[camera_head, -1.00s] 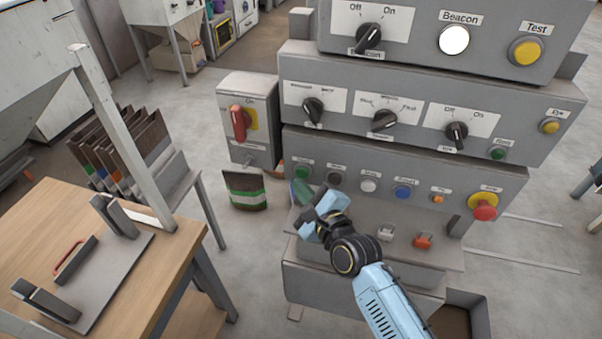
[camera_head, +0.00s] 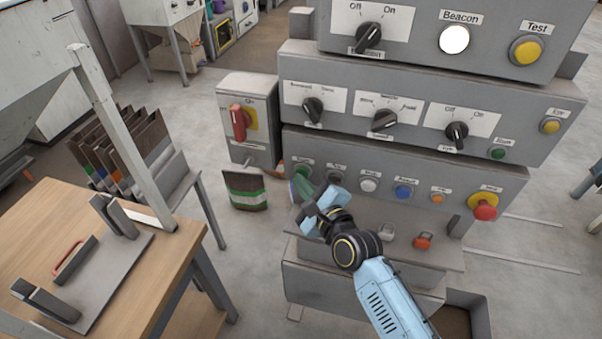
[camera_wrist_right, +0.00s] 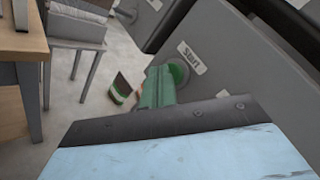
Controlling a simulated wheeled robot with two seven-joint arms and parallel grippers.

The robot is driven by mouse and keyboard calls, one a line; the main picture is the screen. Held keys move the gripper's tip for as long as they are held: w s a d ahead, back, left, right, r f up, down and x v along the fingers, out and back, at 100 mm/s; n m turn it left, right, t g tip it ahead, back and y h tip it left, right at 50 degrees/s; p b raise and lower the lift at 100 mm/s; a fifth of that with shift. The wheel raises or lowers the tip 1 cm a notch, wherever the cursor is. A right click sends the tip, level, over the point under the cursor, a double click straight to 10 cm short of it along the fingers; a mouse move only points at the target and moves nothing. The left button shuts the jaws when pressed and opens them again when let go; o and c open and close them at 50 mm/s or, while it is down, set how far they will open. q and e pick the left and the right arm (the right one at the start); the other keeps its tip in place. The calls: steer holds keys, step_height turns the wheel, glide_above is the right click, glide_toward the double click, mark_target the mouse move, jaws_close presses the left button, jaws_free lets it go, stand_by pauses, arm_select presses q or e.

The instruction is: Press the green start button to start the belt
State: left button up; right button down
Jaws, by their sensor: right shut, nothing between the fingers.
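The green start button (camera_head: 304,171) is at the left end of the lower button row on the grey panel. In the right wrist view the green button (camera_wrist_right: 179,73) sits beside a "Start" label. My right gripper (camera_head: 300,187) is shut and empty, its green fingers pointing at the panel just below the button. In the right wrist view the gripper's fingertips (camera_wrist_right: 160,75) overlap the button's left edge. I cannot tell whether they touch it. My left gripper is not in view.
Other buttons are in the same row, including a white one (camera_head: 369,185), a blue one (camera_head: 403,192) and a red emergency stop (camera_head: 485,211). A red-handled switch box (camera_head: 262,110) stands left of the panel. A wooden table (camera_head: 150,290) is at the left.

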steer(key=shift+w, duration=0.25)
steer(key=shift+s, duration=0.15)
steer(key=shift+s+a+p, duration=0.2)
steer(key=shift+s+p, duration=0.3)
steer(key=shift+s, duration=0.1)
steer(key=s+p, duration=0.1)
steer(key=s, duration=0.1)
steer(key=s+a+p, duration=0.1)
steer(key=s+p, duration=0.1)
steer(key=s, duration=0.1)
steer(key=shift+s+a, duration=0.35)
steer(key=shift+a, duration=0.05)
stand_by(0.4)
